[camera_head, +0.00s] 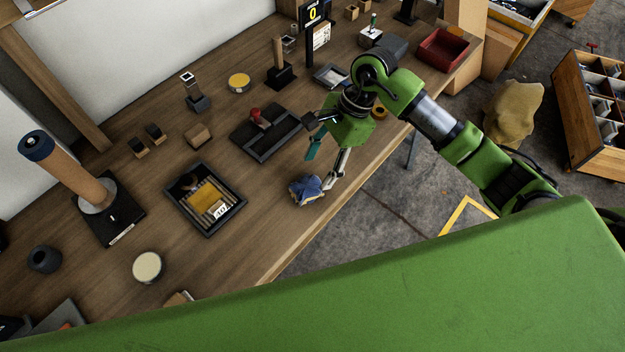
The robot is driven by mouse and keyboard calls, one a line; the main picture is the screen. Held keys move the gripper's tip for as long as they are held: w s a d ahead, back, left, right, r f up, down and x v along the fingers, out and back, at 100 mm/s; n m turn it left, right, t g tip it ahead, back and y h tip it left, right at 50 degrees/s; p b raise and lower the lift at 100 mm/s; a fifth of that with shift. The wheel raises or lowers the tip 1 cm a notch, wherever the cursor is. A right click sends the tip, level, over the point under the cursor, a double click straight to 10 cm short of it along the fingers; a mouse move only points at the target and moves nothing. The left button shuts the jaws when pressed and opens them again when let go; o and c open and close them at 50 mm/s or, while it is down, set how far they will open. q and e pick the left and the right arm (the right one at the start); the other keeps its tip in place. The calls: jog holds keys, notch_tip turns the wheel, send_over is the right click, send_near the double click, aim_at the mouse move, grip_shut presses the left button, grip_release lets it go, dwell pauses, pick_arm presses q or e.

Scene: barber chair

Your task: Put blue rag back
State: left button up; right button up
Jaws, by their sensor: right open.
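The blue rag (306,190) lies crumpled on the wooden workbench, close to its front edge. My right gripper (325,170) is just above and beside the rag, with its fingers pointing down. One finger is close to the rag's right side, the other stands off to the upper left. The fingers are apart and the gripper is open. I cannot tell whether a finger touches the rag. My left gripper is not in view.
A black tray (241,204) with a yellow item is left of the rag. A dark tray (248,140) with a red-handled stamp lies behind. A red bin (443,49) stands at the far right. A post on a black base (123,222) stands left. Bare wood surrounds the rag.

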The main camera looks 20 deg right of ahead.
jog(key=b+v, duration=0.1)
jog(key=v, duration=0.4)
jog(key=shift+r, duration=0.2)
